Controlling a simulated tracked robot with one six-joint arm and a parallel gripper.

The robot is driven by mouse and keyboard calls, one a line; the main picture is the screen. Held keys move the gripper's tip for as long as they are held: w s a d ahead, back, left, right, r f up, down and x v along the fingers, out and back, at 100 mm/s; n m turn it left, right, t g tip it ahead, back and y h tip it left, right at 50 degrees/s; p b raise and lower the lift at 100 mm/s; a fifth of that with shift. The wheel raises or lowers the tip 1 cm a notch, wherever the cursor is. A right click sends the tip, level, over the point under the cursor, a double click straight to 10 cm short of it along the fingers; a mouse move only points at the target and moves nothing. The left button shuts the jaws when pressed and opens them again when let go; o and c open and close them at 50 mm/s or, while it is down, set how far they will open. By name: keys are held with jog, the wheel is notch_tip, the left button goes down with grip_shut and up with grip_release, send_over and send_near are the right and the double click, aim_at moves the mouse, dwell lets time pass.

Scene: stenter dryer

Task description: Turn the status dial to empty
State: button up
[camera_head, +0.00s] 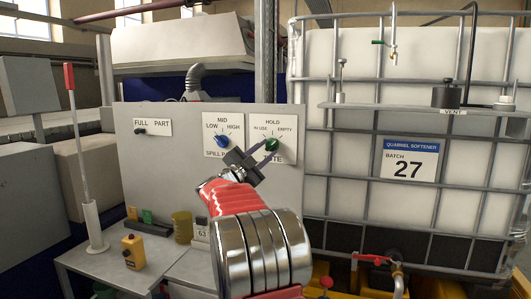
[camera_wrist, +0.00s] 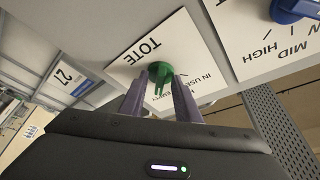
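The status dial (camera_head: 271,144) is a green knob on the white TOTE label of the grey panel. Its label reads HOLD at the top, IN USE at the left and EMPTY at the right. The green dial also shows in the wrist view (camera_wrist: 159,71), where the label looks upside down. My gripper (camera_head: 268,150) reaches the dial from below left in the head view. In the wrist view its two purple fingers (camera_wrist: 160,80) stand apart, one on each side of the dial, with gaps visible. The fingers partly cover the label, and I cannot tell exactly where the dial points.
A blue SPILL dial (camera_head: 222,141) sits left of the green one. A FULL/PART switch (camera_head: 140,131) is farther left. A caged white tank (camera_head: 410,100) stands close at the right. A yellow box (camera_head: 133,252) and a red-handled lever (camera_head: 70,77) are at the left.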

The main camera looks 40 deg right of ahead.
jog(key=v, duration=1.3)
jog(key=shift+a+f, duration=0.2)
jog(key=shift+a, duration=0.2)
